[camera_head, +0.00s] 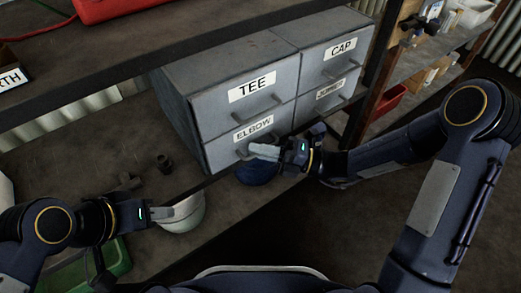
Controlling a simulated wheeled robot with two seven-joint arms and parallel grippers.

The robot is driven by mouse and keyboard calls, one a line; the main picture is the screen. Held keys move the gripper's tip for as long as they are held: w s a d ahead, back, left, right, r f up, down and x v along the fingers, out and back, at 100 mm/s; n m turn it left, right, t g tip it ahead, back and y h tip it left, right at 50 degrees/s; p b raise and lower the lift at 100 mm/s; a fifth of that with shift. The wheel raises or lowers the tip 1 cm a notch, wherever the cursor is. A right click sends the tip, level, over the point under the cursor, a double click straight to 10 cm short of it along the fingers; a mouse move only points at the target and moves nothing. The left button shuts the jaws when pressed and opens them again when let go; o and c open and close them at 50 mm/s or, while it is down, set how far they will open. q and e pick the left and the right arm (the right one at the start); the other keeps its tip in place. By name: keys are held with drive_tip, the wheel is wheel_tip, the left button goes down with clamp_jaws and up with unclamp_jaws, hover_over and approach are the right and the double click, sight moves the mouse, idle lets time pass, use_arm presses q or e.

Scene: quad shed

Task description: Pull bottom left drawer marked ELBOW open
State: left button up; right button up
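A grey metal cabinet (185,75) stands on the bench with a two-by-two set of drawers. The bottom left drawer, marked ELBOW (222,153), looks flush with the cabinet front. Its label is readable, and its handle is partly hidden by my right gripper. My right gripper (262,151) is in front of this drawer, its pale fingers pointing left at the handle. I cannot tell whether they touch or grip it. My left gripper (172,211) is low at left, against the view of a white rounded object (186,217); its finger opening is unclear.
The TEE drawer (262,73) is above ELBOW, the CAP drawer (338,53) at upper right. A dark blue rounded object (256,173) sits below my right gripper. Small dark pipe fittings (165,164) lie on the bench. A shelf (120,60) overhangs at left.

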clamp_jaws()
drive_tip(key=s+d+p, duration=0.7)
drive_tip(key=s+d, duration=0.3)
drive_tip(key=s, duration=0.5)
drive_tip(key=shift+d, duration=0.35)
